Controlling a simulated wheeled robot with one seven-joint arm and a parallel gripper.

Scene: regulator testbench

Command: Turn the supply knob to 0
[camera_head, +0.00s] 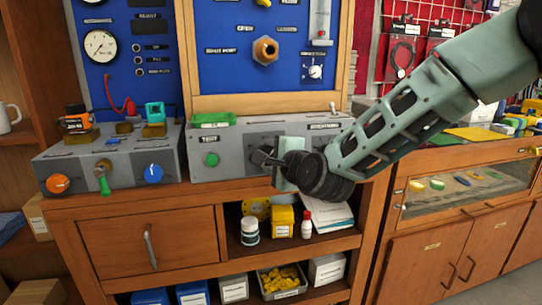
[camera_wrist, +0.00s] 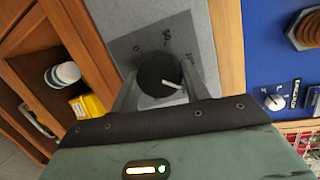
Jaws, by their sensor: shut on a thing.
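A black round knob (camera_wrist: 158,70) with a white pointer line sits on a dark dial plate (camera_wrist: 140,44) on the grey panel. In the wrist view the pointer slants to the lower right, away from the small scale marks above the knob, which are hard to read. My gripper (camera_wrist: 160,82) is shut on this knob, one finger on each side. In the head view my gripper (camera_head: 268,157) is at the front of the grey right-hand box (camera_head: 235,160), and its fingers and wrist hide most of the knob and its label. I cannot read a supply label.
A green button (camera_head: 211,160) is left on the same box. The left box carries an orange knob (camera_head: 58,183), a green lever (camera_head: 103,181) and a blue knob (camera_head: 153,173). A blue gauge panel (camera_head: 225,60) stands behind. Shelves with bottles (camera_head: 250,231) are below.

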